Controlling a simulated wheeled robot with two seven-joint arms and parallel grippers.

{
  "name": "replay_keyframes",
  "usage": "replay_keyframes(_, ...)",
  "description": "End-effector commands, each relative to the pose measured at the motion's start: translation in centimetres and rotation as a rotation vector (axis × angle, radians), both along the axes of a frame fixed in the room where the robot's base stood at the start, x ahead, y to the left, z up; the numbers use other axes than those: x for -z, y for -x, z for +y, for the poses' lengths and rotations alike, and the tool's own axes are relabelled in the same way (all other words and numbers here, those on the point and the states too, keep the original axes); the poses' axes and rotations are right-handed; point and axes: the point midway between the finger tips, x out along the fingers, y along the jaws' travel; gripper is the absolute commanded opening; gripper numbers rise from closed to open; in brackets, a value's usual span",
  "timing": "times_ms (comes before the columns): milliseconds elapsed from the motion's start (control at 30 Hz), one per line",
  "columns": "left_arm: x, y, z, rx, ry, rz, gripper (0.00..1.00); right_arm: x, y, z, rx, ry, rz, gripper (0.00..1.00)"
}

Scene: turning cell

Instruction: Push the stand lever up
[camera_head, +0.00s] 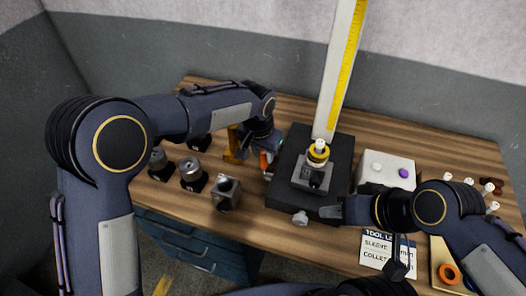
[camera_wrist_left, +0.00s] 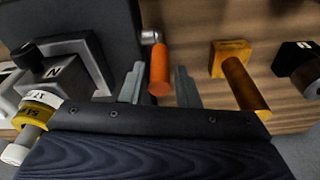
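The stand has a black base (camera_head: 338,163) and a tall pale column (camera_head: 340,70) with a yellow scale. In the left wrist view the orange lever (camera_wrist_left: 159,70) lies between my left gripper's two fingers (camera_wrist_left: 160,88), with a gap on each side. My left gripper (camera_head: 272,150) is open beside the stand's left edge, its fingers partly hidden in the head view. My right gripper (camera_head: 328,211) is at the stand's front right edge; its finger gap is not clear.
A yellow-orange block with a cylinder (camera_wrist_left: 245,85) is close to the left gripper. Several grey metal holders (camera_head: 191,171) and a metal cube (camera_head: 226,193) stand left. A white box (camera_head: 385,170) and a printed card (camera_head: 387,250) are at right.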

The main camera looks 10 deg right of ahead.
Motion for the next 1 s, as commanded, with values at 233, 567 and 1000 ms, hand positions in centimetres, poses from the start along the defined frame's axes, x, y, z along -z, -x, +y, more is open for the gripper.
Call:
replay_keyframes(233,-2.4,0.3,0.2,0.000,0.004,-0.003,0.29,0.8,0.0,0.0,0.000,0.000,0.000,0.36)
replay_keyframes(567,-7.1,0.8,0.7,0.000,0.001,-0.001,0.29,1.6,0.0,0.0,0.000,0.000,0.000,0.36)
replay_keyframes(1000,-7.7,0.9,0.8,0.000,-0.001,0.001,0.29,1.6,0.0,0.0,0.000,0.000,0.000,0.36)
